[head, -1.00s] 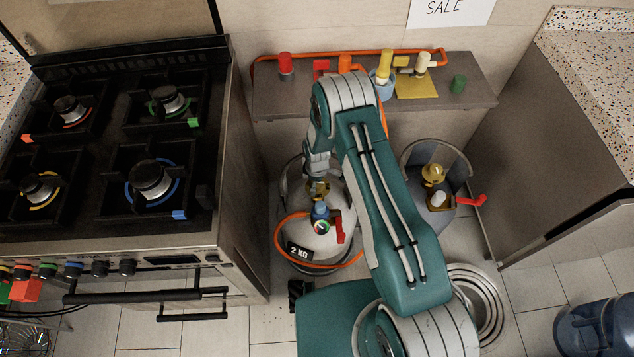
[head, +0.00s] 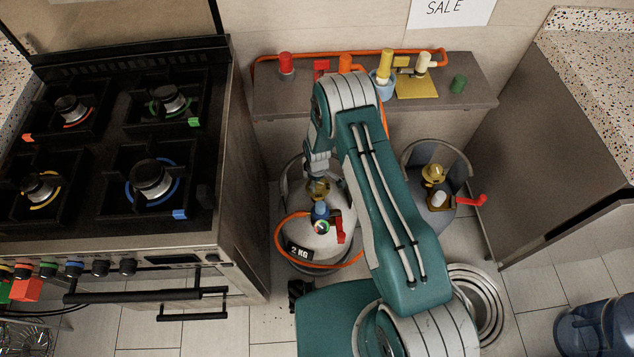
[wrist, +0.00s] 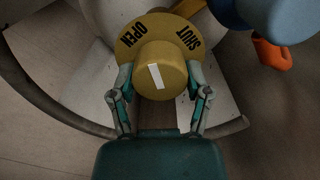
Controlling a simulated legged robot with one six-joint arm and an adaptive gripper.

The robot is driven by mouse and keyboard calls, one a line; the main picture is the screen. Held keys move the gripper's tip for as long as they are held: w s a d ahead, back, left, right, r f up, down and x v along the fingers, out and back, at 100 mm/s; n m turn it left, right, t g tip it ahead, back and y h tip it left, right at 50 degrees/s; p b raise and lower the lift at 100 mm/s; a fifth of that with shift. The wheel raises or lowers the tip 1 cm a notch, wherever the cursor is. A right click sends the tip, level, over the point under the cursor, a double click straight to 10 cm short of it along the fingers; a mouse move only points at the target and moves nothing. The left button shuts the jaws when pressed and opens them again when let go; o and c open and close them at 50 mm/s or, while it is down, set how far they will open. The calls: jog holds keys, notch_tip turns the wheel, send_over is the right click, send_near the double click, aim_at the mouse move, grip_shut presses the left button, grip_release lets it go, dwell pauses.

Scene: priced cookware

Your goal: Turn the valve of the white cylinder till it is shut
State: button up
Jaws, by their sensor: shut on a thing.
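The white cylinder (head: 330,243) stands on the floor right of the stove, with a "2 KG" label and an orange hose around it. Its yellow valve (head: 319,192) is partly covered by my gripper in the head view. In the wrist view the round yellow knob (wrist: 155,72) has a white stripe, its upper end leaning slightly left. The plate (wrist: 152,25) behind it reads OPEN at left and SHUT at right; the stripe's upper end lies between the words. My gripper (wrist: 160,88) is shut on the knob, one finger at each side.
A blue regulator (head: 320,212) with a gauge and a red lever (head: 340,231) sit close in front of the valve. A grey cylinder (head: 432,213) with its own yellow valve stands to the right. The stove (head: 120,160) is at left, a shelf (head: 290,100) behind.

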jog(key=m, duration=0.6)
jog(key=shift+d+f+m, duration=0.1)
jog(key=shift+m, duration=0.2)
jog(key=m, duration=0.6)
dwell(0.4)
jog(key=o, duration=1.2)
jog(key=shift+c, duration=0.2)
jog(key=shift+r, duration=0.55)
notch_tip(320, 180, up, 11)
